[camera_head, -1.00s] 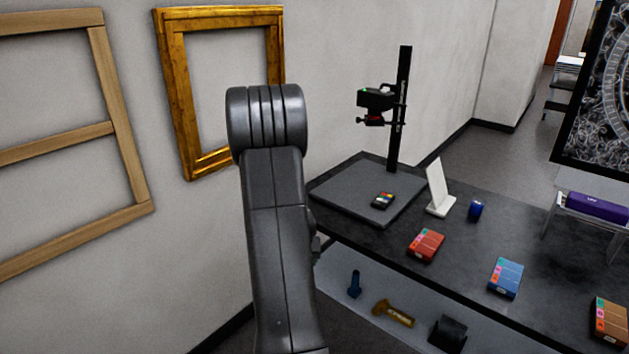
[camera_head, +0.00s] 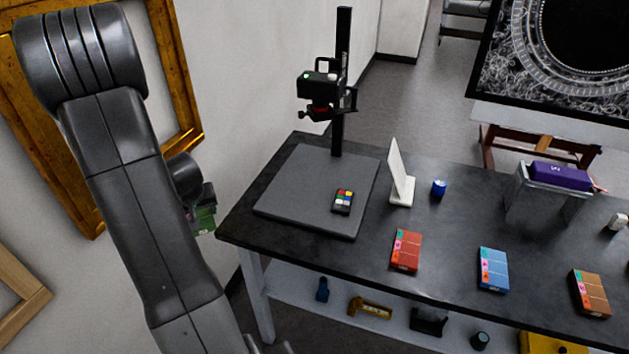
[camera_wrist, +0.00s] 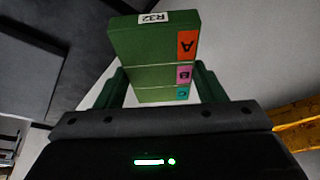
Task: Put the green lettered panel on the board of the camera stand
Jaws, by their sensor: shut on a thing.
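My gripper (camera_wrist: 155,88) is shut on the green lettered panel (camera_wrist: 140,45), with one finger on each side of it. In the wrist view the panel shows an "R32" label and orange, pink and teal tabs lettered A, B and C. In the head view the panel (camera_head: 204,220) is a small green patch by my gripper, left of the table and mostly hidden by my arm. The camera stand has a grey board (camera_head: 290,205), a black column (camera_head: 340,80) and a camera (camera_head: 320,92). A small colour-patch card (camera_head: 343,201) lies on the board's front right part.
Right of the board stand a white upright plate (camera_head: 398,175) and a blue cylinder (camera_head: 439,187). Red (camera_head: 406,250), blue (camera_head: 493,269) and orange-brown (camera_head: 591,293) panels lie along the table (camera_head: 450,230). The board's left part is clear.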

